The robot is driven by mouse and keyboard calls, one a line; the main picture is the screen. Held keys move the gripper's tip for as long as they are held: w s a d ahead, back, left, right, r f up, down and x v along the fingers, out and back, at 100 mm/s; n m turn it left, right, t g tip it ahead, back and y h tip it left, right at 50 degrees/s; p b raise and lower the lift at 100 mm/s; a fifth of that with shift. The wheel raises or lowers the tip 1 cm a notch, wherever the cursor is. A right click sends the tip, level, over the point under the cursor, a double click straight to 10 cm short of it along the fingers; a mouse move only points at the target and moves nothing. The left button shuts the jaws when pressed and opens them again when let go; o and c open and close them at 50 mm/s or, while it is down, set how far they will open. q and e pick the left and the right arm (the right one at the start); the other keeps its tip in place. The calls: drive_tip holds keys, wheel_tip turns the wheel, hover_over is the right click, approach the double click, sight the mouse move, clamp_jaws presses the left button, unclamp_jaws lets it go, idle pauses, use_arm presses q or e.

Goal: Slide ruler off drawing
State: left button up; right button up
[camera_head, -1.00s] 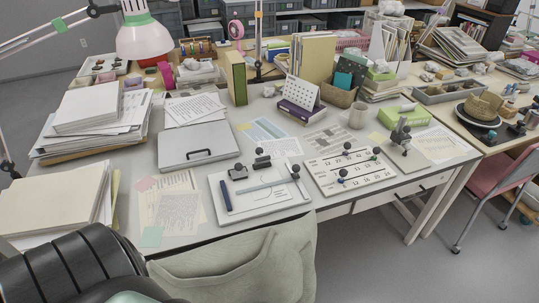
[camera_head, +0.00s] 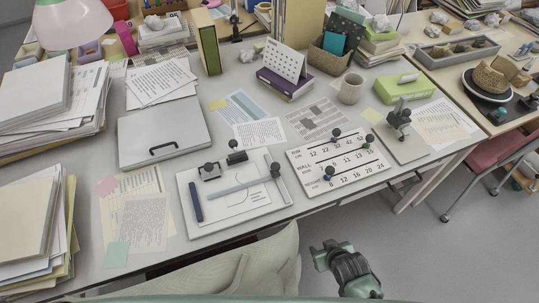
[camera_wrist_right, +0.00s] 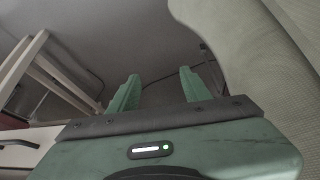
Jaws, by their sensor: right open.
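A white drawing board (camera_head: 200,228) lies near the front edge of the desk with a white drawing sheet (camera_head: 246,203) on it. A pale blue-green strip, which looks like the ruler (camera_head: 238,186), lies across the drawing, its right end near a black knob. A dark blue pen-like bar (camera_head: 196,201) lies at the board's left. My right gripper (camera_head: 328,254) is beyond the desk's front edge, right of and apart from the board. In the right wrist view its green fingers (camera_wrist_right: 160,90) are spread with nothing between them. My left gripper is not in view.
A numbered board (camera_head: 360,178) with dark knobs lies right of the drawing board. A grey closed case (camera_head: 160,128) and loose papers (camera_head: 143,222) lie left. A pale cloth-like shape (camera_head: 255,265) stands before the desk.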

sight(278, 169)
drive_tip(key=w+a+r+t, duration=0.1)
drive_tip(key=w+a+r, duration=0.1)
drive_tip(key=r, duration=0.4)
drive_tip(key=w+a+r+n+t+y+p, duration=0.1)
drive_tip(key=w+a+r, duration=0.2)
drive_tip(key=r, duration=0.4)
drive_tip(key=w+a+r+n+t+y+p, duration=0.1)
drive_tip(key=w+a+r+t, duration=0.1)
drive_tip(key=w+r, duration=0.2)
drive_tip(key=shift+a+r, duration=0.15)
drive_tip(key=shift+r, duration=0.7)
drive_tip(key=shift+a+r, duration=0.1)
drive_tip(key=shift+r, duration=0.7)
drive_tip(key=w+a+y, duration=0.1)
drive_tip(key=w+a+n+t+y, duration=0.1)
drive_tip(key=w+a, duration=0.1)
drive_tip(key=w+a+r+n+t+y, duration=0.1)
drive_tip(key=a, duration=0.1)
drive_tip(key=shift+w, duration=0.15)
drive_tip(key=shift+w+a+n, duration=0.3)
drive_tip(key=shift+w+a, duration=0.15)
drive_tip(key=shift+a, duration=0.2)
drive_tip(key=x, duration=0.7)
drive_tip(key=shift+w+a, duration=0.1)
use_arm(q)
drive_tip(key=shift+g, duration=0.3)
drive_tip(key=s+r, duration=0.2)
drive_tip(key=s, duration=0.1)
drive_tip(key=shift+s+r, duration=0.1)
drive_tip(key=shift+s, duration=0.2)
